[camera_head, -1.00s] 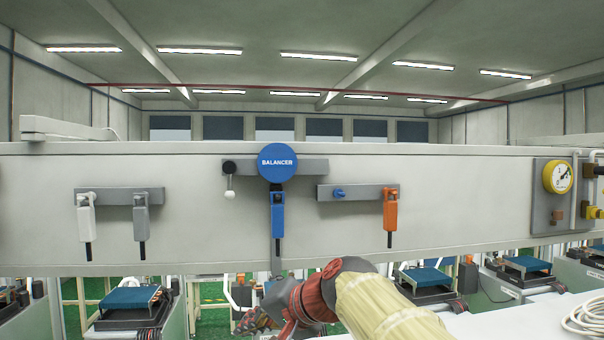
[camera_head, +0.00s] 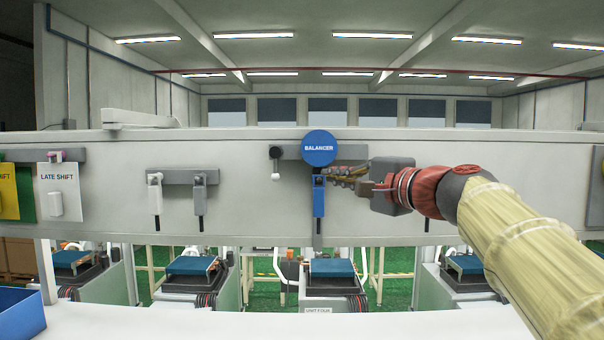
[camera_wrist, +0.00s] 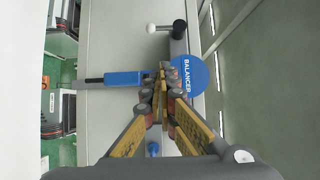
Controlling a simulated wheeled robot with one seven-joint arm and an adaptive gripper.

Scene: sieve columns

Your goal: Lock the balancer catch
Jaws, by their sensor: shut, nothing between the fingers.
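The balancer catch is a blue handle (camera_head: 319,202) hanging straight down on the beam, under the round blue BALANCER sign (camera_head: 320,149). In the wrist view the picture is turned sideways, and the blue handle (camera_wrist: 122,78) points left from below the sign (camera_wrist: 190,76). My gripper (camera_head: 331,177) reaches in from the right, its fingertips at the upper end of the handle. In the wrist view my gripper (camera_wrist: 162,80) is shut with nothing held; its tips overlap the top of the catch and the sign's edge. I cannot tell whether they touch.
A black knob with a white ball lever (camera_head: 276,165) is left of the sign. A white catch (camera_head: 155,195) and a grey catch (camera_head: 199,195) hang farther left. A LATE SHIFT card (camera_head: 59,190) is at far left. A blue knob (camera_wrist: 152,149) shows below my fingers in the wrist view.

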